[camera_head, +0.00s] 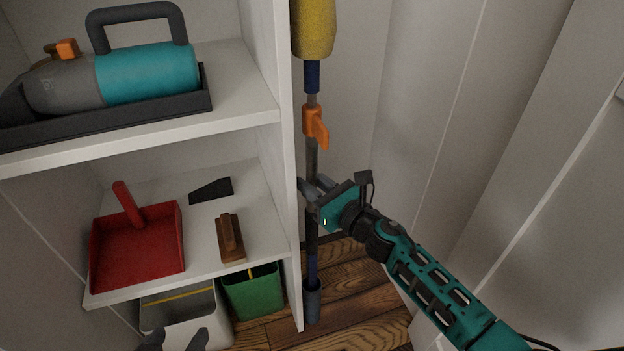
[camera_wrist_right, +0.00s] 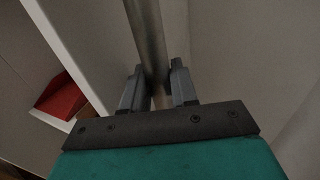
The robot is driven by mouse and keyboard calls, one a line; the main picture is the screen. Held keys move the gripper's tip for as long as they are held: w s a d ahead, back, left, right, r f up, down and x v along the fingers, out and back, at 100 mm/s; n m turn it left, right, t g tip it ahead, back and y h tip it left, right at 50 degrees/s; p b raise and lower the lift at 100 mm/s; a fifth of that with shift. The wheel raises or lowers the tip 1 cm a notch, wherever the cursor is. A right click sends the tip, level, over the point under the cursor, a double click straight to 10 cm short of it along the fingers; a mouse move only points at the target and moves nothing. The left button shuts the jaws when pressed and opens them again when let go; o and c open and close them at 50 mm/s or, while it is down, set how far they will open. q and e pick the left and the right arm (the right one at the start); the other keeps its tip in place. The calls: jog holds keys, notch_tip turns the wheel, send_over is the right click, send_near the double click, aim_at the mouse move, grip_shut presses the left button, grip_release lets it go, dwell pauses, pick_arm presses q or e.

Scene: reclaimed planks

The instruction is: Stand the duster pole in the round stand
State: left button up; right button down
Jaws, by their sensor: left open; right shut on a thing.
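The duster pole (camera_head: 311,160) is upright beside the shelf unit, with a yellow duster head (camera_head: 313,28), blue sections and an orange clamp (camera_head: 315,127). Its lower end meets the top of the grey round stand (camera_head: 312,306) on the floor. I cannot tell how deep it sits inside. My right gripper (camera_head: 312,194) is shut on the pole below the clamp. In the right wrist view the pole (camera_wrist_right: 146,35) runs between the fingers of the right gripper (camera_wrist_right: 157,88). My left gripper (camera_head: 175,341) is open at the bottom edge, partly cut off, away from the pole.
The white shelf unit (camera_head: 285,200) stands close left of the pole. It holds a teal handheld vacuum (camera_head: 148,73), a red dustpan (camera_head: 137,248) and a brush (camera_head: 230,238). A green bin (camera_head: 254,294) and a pale bin (camera_head: 185,312) are below. Walls close in at right.

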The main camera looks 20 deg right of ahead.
aim_at(316, 231)
jog(key=shift+f, duration=7.2)
